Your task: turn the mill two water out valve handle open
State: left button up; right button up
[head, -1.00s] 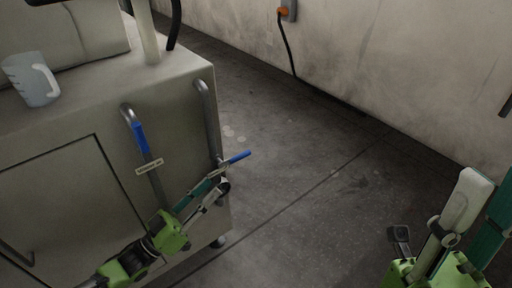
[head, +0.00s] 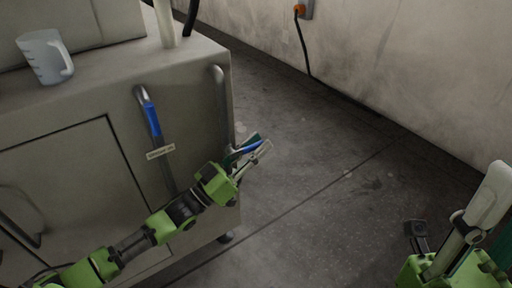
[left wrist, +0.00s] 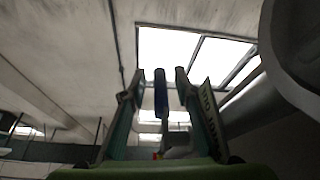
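The water out valve handle is a blue lever (head: 251,147) on the right pipe at the mill's corner, roughly level and pointing right. My left gripper (head: 257,145) is around it in the head view. In the left wrist view the blue lever (left wrist: 161,92) stands between the two fingers of my left gripper (left wrist: 158,85), with gaps on both sides. A tag (left wrist: 209,108) ending in OUT shows beside the right finger. The valve body is mostly hidden by my gripper. My right gripper (head: 497,205) is at the lower right, fingers apart, partly cut off.
Another blue handle (head: 152,119) hangs along the left pipe, above a small tag (head: 160,152). A measuring jug (head: 44,57) stands on the mill cabinet (head: 95,95). Floor (head: 310,150) to the right is clear up to the wall (head: 400,60).

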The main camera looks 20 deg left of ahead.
pick_arm(q)
grip_shut()
